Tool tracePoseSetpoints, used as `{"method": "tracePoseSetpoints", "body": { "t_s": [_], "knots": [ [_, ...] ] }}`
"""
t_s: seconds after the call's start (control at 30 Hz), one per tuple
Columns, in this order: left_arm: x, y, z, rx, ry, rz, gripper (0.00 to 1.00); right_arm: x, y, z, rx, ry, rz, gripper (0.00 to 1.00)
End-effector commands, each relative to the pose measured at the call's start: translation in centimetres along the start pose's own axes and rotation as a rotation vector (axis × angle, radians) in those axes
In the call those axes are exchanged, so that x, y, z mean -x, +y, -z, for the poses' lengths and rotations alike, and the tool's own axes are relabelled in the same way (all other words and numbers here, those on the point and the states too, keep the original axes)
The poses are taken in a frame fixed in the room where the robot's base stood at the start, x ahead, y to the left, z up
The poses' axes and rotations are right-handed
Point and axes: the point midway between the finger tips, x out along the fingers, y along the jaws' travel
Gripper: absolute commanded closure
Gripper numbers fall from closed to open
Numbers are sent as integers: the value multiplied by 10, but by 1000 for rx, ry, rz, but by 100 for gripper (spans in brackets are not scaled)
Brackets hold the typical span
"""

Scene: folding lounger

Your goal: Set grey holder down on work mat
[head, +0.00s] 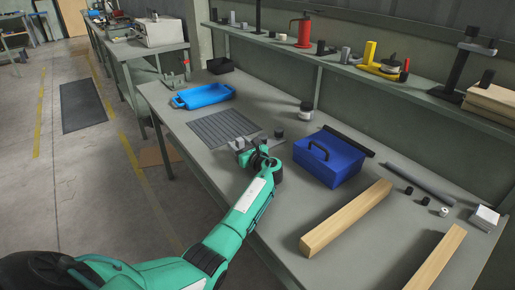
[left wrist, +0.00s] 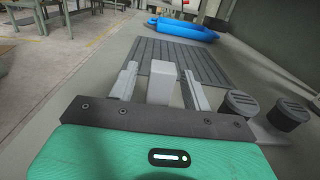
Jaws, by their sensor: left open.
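The ribbed grey work mat (head: 213,130) lies flat on the long bench, just beyond my left gripper; it fills the upper middle of the left wrist view (left wrist: 170,57). My left gripper (head: 243,148) is low near the mat's near edge. Its two pale fingers are apart in the left wrist view (left wrist: 162,88). A light grey upright block, seemingly the grey holder (left wrist: 162,82), stands between them, with gaps at its sides. Its foot is hidden by the gripper, so I cannot tell whether it rests on mat or bench. My right gripper is not in view.
Two dark round-topped pieces (left wrist: 240,103) stand close right of the gripper. A blue tray (head: 203,96) lies beyond the mat. A blue toolbox (head: 333,160), a dark-lidded jar (head: 306,111) and wooden beams (head: 345,218) are to the right.

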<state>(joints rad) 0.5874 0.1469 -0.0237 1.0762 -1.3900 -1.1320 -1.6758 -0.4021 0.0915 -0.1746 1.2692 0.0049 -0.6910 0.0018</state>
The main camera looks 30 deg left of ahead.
Motion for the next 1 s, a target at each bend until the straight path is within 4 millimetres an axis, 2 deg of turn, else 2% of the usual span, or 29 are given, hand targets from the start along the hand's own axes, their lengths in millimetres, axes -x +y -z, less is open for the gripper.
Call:
{"method": "tracePoseSetpoints", "body": {
  "t_s": [0.17,0.27,0.43,0.77,0.93,1.0],
  "knots": [
    [0,0,0,0,0,0,51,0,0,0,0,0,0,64],
    [0,0,0,0,0,0,67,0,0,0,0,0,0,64],
    [0,0,0,0,0,0,100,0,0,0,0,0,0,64],
    [0,0,-4,2,-1,0,100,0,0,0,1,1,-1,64],
    [0,0,-18,4,-3,0,100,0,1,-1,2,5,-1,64],
    [0,0,-30,6,-3,0,100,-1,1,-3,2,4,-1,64]
  ]
}}
